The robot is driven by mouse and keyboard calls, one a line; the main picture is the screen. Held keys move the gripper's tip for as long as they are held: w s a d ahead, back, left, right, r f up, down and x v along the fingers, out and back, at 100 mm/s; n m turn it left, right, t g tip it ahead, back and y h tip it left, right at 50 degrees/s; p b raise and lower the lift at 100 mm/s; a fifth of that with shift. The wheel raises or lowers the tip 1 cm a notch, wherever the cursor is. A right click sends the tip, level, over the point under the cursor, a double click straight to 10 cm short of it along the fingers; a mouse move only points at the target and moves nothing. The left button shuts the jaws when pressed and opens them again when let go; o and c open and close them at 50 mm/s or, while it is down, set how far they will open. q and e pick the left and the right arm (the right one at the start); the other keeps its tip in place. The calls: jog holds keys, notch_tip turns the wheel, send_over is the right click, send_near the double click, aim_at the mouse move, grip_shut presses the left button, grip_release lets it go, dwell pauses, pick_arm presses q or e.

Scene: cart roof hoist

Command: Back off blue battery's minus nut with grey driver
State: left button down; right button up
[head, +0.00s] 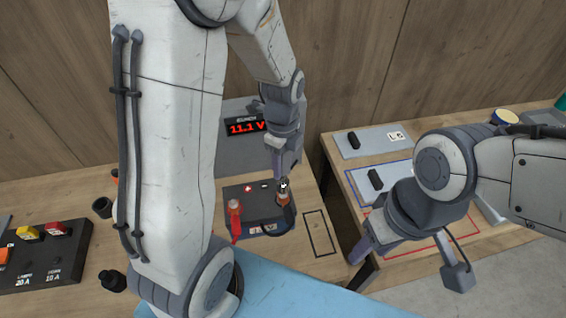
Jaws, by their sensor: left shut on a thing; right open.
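The battery (243,200) stands on the bench with a dark top, red plus and black minus marks and a little blue at its lower edge. A red clamp (235,218) sits at its plus side. A copper-coloured terminal part (283,199) with a dark cable is at its minus side. My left gripper (285,180) points down right above that minus terminal, shut on a slim tool, apparently the grey driver, mostly hidden by the fingers. Whether its tip touches the nut I cannot tell. My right gripper (408,268) is open and empty, off to the right near the bench gap.
A display (246,127) behind the battery reads 11.1 V. A fuse block (45,255) is at far left. Outlined pads with dark handles (375,180) lie on the right bench. An empty black outline (319,233) is right of the battery. A gap separates the benches.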

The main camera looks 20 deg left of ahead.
pick_arm(q)
jog(key=shift+f, duration=0.2)
dwell(0.4)
jog(key=shift+f+b, duration=0.95)
jog(key=shift+f, duration=0.2)
jog(key=n, duration=1)
jog(key=shift+r+p, duration=3.35)
jog(key=shift+r, duration=0.35)
jog(key=shift+f, duration=0.15)
